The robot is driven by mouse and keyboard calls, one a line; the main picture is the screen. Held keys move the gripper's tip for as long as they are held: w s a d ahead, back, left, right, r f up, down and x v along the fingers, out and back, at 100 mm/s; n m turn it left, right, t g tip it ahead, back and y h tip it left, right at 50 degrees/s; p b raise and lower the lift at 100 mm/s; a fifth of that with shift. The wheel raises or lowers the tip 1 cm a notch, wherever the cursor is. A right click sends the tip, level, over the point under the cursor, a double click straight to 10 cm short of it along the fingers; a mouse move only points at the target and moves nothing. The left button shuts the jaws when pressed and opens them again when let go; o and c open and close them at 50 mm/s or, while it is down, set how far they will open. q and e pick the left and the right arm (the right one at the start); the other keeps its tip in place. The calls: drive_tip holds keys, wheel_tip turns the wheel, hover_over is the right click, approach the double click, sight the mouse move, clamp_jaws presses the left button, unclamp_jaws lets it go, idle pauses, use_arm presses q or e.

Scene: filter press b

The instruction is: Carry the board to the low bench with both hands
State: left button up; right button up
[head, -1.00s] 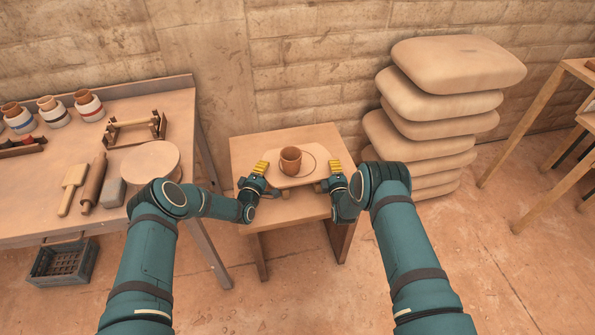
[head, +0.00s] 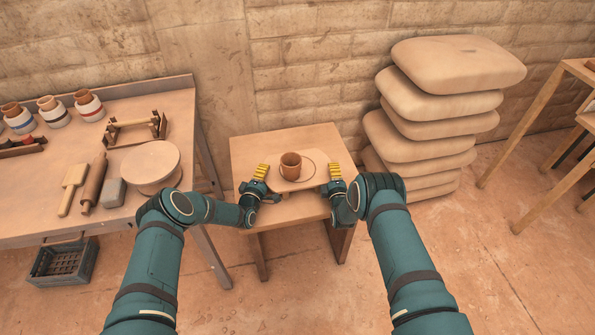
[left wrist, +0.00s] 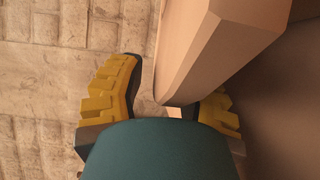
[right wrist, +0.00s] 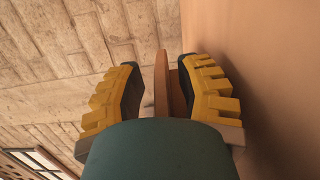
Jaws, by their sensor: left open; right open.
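The pale board (head: 308,180) lies level over the top of the low bench (head: 290,139) in the head view and appears to rest on it. A brown cup (head: 291,166) stands upright on the board, inside a ring mark. My left gripper (head: 261,172) is open at the board's left end. My right gripper (head: 336,172) is open at its right end. In the right wrist view, a thin brown edge (right wrist: 176,88), probably the board's, shows between the open fingers. In the left wrist view, a thick pale edge passes close by the open fingers; I cannot tell whether they touch it.
A worktable (head: 60,215) on the left holds a round disc (head: 151,164), a rolling pin (head: 93,184) and jars. A crate (head: 62,262) is on the floor below. Stacked sacks (head: 440,105) stand right of the bench. Floor at the front right is clear.

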use_arm(q)
drive_tip(key=shift+s, duration=0.1)
drive_tip(key=v, duration=1.2)
use_arm(e)
drive_tip(key=shift+s, duration=0.1)
drive_tip(key=s, duration=1.2)
drive_tip(key=shift+d, duration=0.4)
